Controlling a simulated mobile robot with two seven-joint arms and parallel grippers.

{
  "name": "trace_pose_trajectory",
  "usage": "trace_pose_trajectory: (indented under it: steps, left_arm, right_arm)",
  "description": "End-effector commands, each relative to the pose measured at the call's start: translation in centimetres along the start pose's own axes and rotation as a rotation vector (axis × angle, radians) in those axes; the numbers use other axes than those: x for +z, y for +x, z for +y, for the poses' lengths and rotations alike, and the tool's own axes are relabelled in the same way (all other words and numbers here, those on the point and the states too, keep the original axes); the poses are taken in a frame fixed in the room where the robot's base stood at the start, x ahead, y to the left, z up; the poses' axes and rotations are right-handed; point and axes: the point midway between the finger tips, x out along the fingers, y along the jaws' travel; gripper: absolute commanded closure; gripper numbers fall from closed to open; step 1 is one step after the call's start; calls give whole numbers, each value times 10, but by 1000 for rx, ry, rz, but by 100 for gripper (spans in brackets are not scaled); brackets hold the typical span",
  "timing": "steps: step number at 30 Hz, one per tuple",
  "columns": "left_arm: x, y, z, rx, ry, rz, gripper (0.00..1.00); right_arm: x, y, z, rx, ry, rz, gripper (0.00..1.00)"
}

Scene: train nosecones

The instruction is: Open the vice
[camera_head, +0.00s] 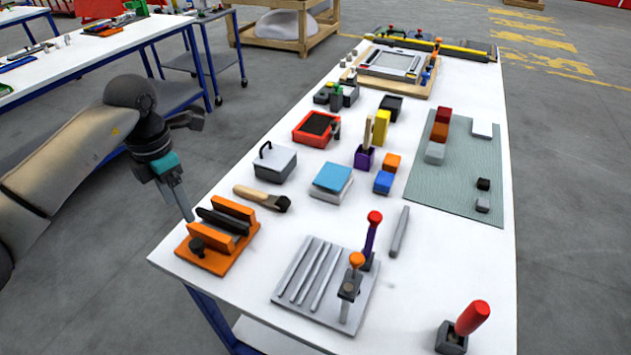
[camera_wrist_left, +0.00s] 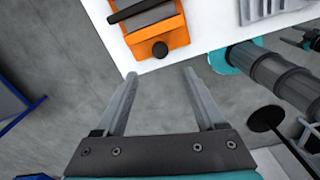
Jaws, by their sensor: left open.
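The orange vice (camera_head: 240,246) sits at the near left corner of the white table, with two upright orange blocks and a dark bar between them. Its black knob (camera_head: 196,245) faces the near left edge. In the left wrist view the vice (camera_wrist_left: 172,38) is at the top, with the knob (camera_wrist_left: 160,49) towards me. My left gripper (camera_head: 187,215) is open and empty, its fingers pointing down just off the table's left edge, beside the vice. In the left wrist view the gap between the fingertips (camera_wrist_left: 160,73) lies below the knob, apart from it.
A wooden-handled brush (camera_head: 262,198) lies behind the vice. A grey ribbed plate (camera_head: 318,285) with upright toggle clamps stands to its right. A grey lidded box (camera_head: 275,163) is farther back. The floor left of the table is clear near my gripper.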

Motion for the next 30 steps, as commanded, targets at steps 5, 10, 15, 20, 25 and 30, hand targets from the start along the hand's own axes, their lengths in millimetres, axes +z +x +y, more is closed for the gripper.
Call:
trace_pose_trajectory:
  steps: [5,10,15,20,25,30]
  left_arm:
    - [2,-34,-1,-2,3,-6,28]
    - [25,-18,-28,-82,37,-106,28]
    - [47,-10,-54,-160,59,-207,28]
    - [66,-6,-79,-240,70,-303,28]
    - [86,-6,-108,-333,72,-408,28]
    - [104,-10,-136,-435,60,-518,28]
  right_arm:
    - [0,0,0,0,0,0,28]
    - [0,0,0,0,0,0,28]
    - [0,0,0,0,0,0,28]
    - [0,1,0,0,0,0,28]
    - [0,1,0,0,0,0,28]
    - [0,1,0,0,0,0,28]
